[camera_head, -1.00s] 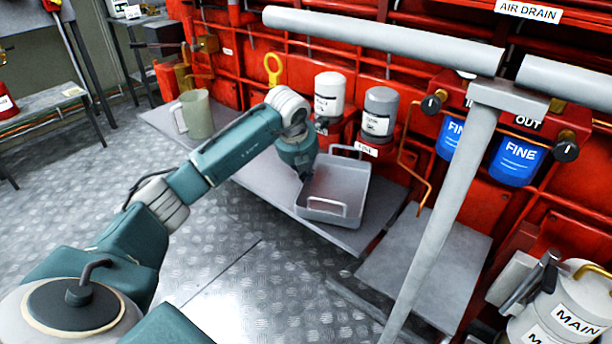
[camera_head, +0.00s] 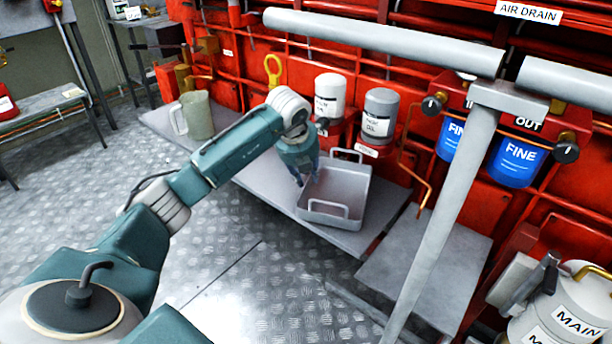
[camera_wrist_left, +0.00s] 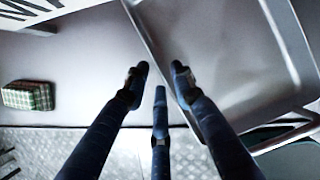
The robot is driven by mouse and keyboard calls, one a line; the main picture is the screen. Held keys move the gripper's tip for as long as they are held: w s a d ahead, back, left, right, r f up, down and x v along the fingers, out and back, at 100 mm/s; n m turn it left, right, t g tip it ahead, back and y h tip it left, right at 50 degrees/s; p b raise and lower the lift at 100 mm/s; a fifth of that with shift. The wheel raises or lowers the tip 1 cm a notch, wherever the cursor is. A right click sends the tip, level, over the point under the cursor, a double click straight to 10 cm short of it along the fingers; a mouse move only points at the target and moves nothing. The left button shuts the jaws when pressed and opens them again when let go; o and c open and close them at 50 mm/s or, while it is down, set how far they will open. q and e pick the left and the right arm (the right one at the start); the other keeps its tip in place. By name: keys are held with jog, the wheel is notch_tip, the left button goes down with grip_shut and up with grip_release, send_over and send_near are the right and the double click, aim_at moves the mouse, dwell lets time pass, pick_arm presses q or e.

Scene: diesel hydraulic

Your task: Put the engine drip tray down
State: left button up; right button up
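The engine drip tray (camera_head: 342,183) is a shallow grey metal pan with a wire handle at each end. It rests on the grey ledge (camera_head: 265,190) along the red engine and looks empty. My left gripper (camera_head: 305,180) is at the tray's left side wall, with its fingers spread. In the left wrist view, the dark fingers of my left gripper (camera_wrist_left: 160,75) are apart around the line of the tray's side rim; contact is hard to tell. The tray (camera_wrist_left: 225,50) fills the right side of that view. My right gripper is not in view.
A greenish jug (camera_head: 197,115) stands farther left on the ledge. A white canister (camera_head: 330,95) and a grey canister (camera_head: 379,115) stand behind the tray. A grey post (camera_head: 445,215) rises to the right. A green checked cloth (camera_wrist_left: 28,95) lies on the ledge in the wrist view.

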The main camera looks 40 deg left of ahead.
pick_arm(q)
jog(key=p+v, duration=0.1)
jog(key=v, duration=1)
jog(key=shift+s+r, duration=0.2)
jog(key=shift+r, duration=0.1)
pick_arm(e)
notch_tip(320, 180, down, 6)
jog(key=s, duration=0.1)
pick_arm(q)
jog(key=shift+d+f, duration=0.1)
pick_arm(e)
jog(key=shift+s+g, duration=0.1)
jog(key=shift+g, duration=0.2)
